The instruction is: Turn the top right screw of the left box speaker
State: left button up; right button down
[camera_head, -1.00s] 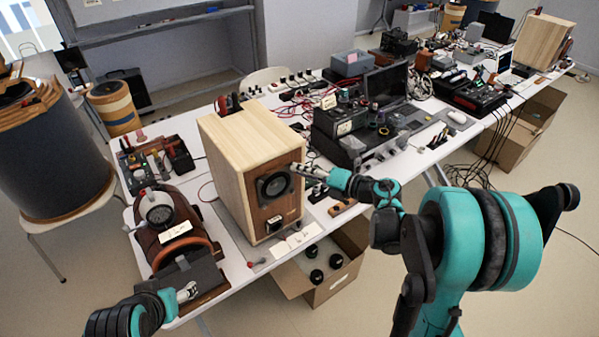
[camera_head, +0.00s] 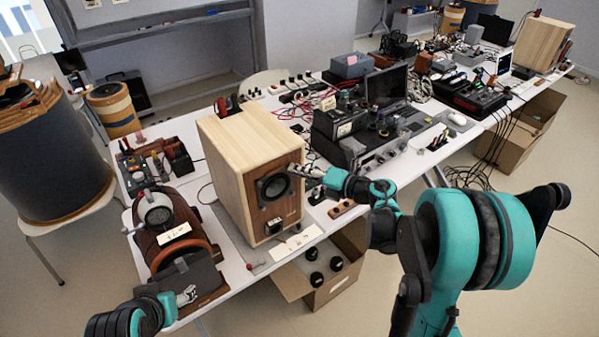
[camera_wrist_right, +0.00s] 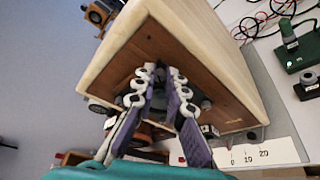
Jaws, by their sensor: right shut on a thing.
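The left box speaker (camera_head: 240,145) stands upright on the near table, with pale wooden sides and a brown front bearing a dark round driver. In the right wrist view its brown front (camera_wrist_right: 208,85) lies behind my fingers. My right gripper (camera_head: 292,169) reaches in from the right to the upper right corner of that front. In the wrist view my right gripper (camera_wrist_right: 167,72) is shut, its fingertips at the front panel. The top right screw is hidden by the fingertips. My left gripper (camera_head: 188,295) is low at the left, away from the speaker; its opening is unclear.
A brown device with a round dial (camera_head: 157,212) stands left of the speaker. A black laptop (camera_head: 386,88) and electronic gear crowd the table to the right. Another wooden speaker (camera_head: 542,43) stands far right. An open cardboard box (camera_head: 320,290) is below the table edge.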

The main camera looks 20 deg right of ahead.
jog(key=n+t+h+b, duration=0.2)
jog(key=n+h, duration=0.1)
jog(key=n, duration=0.6)
jog(key=a+n+t+h+b, duration=0.1)
jog(key=n+t+h+b, duration=0.1)
jog(key=n, duration=0.7)
jog(key=a+f+n+t+h+b, duration=0.1)
jog(key=n+t+h+b, duration=0.2)
jog(key=n, duration=0.6)
jog(key=shift+s+t+h, duration=0.4)
jog(key=shift+h, duration=0.6)
dwell(0.5)
jog(key=c, duration=1.8)
grip_release()
jog(key=shift+d, duration=0.1)
jog(key=shift+c, duration=0.2)
